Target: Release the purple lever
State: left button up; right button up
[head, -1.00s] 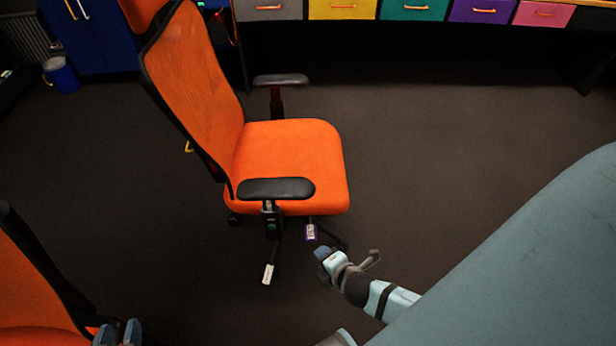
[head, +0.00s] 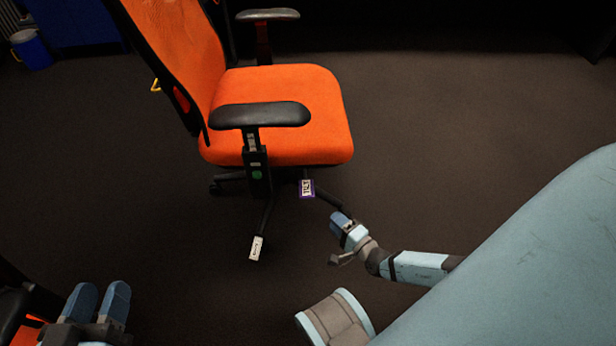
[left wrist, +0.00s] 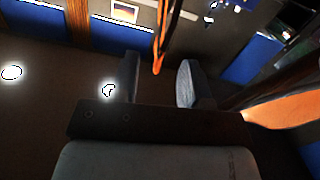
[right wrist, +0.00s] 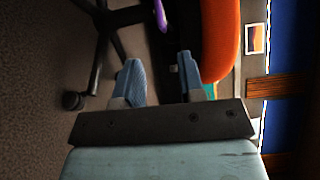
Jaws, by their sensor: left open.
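The purple lever (head: 307,188) with a white label sits under the right side of the orange chair's seat (head: 285,105). It also shows as a purple piece at the top of the right wrist view (right wrist: 160,15). My right gripper (head: 341,228) is just below and to the right of the lever in the head view, apart from it. Its fingers are spread with nothing clearly held in the right wrist view (right wrist: 162,80). My left gripper (head: 98,302) is open and empty at the lower left, away from the lever.
The chair's black armrest (head: 260,115) overhangs the seat's near side. Part of another orange chair (head: 20,320) is at the lower left. A blue bin (head: 32,50) stands far left. Dark floor at right is clear.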

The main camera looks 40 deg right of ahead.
aim_at(310, 197)
jog(key=w+b, duration=0.1)
jog(key=w, duration=0.3)
jog(key=w+b, duration=0.2)
jog(key=w, duration=0.2)
jog(key=w+a+b, duration=0.1)
jog(key=w, duration=0.3)
jog(key=shift+w+a+f, duration=0.1)
jog(key=shift+f, duration=0.1)
jog(key=shift+w+a+r+b, duration=0.1)
jog(key=shift+w+b, duration=0.25)
jog(key=shift+w, duration=0.4)
pick_arm(q)
jog(key=w+m, duration=0.1)
jog(key=w+a+m+t+h, duration=0.1)
jog(key=m, duration=0.1)
jog(key=shift+w+a+r+t, duration=0.1)
jog(key=shift+a+r+t, duration=0.1)
jog(key=shift+r+t, duration=0.1)
pick_arm(e)
jog(key=shift+c, duration=0.2)
grip_shut()
